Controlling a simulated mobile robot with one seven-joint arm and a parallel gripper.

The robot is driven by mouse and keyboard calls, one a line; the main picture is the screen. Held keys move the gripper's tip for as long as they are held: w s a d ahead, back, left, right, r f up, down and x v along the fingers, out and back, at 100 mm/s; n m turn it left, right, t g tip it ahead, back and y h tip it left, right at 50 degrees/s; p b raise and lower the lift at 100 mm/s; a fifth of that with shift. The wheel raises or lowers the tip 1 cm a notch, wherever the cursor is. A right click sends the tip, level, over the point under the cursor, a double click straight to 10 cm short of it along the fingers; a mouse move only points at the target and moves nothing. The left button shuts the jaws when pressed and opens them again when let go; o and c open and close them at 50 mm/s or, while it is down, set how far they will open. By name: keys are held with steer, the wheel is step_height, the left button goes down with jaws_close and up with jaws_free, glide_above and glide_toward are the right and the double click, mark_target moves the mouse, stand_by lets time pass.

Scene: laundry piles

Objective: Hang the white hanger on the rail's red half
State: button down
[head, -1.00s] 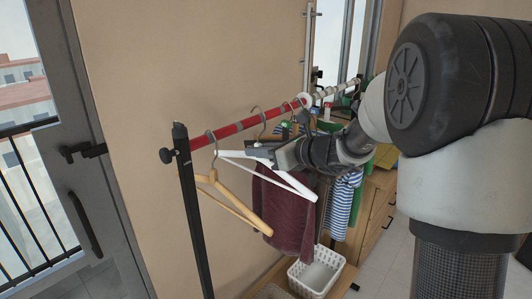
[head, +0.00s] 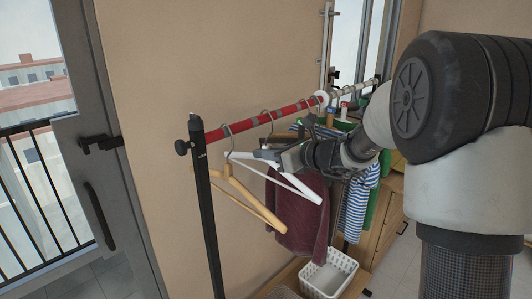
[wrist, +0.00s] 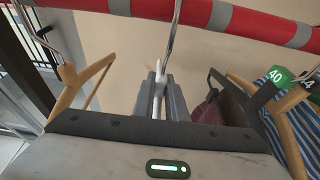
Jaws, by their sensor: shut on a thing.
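The white hanger (head: 300,188) is in my gripper (head: 268,155), just below the rail's red half (head: 290,110). In the wrist view the fingers (wrist: 160,98) are shut on the hanger's white neck (wrist: 158,88). Its metal hook (wrist: 173,38) rises from there and crosses in front of the red rail (wrist: 230,20) with grey bands. The top of the hook is out of that view, so I cannot tell whether it rests on the rail. A white ring (head: 322,98) separates the red half from the white half (head: 352,88).
A wooden hanger (head: 250,208) hangs from the red half to the left, near the black post (head: 206,215). A burgundy garment (head: 300,215) and a striped garment (head: 355,210) hang to the right. Numbered green tags (wrist: 278,77) show there. A white basket (head: 328,275) stands below.

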mark_target(298, 180)
steer(key=c, duration=1.7)
jaws_free()
steer(key=shift+s+d+b, duration=0.35)
steer(key=shift+s+d, duration=3.55)
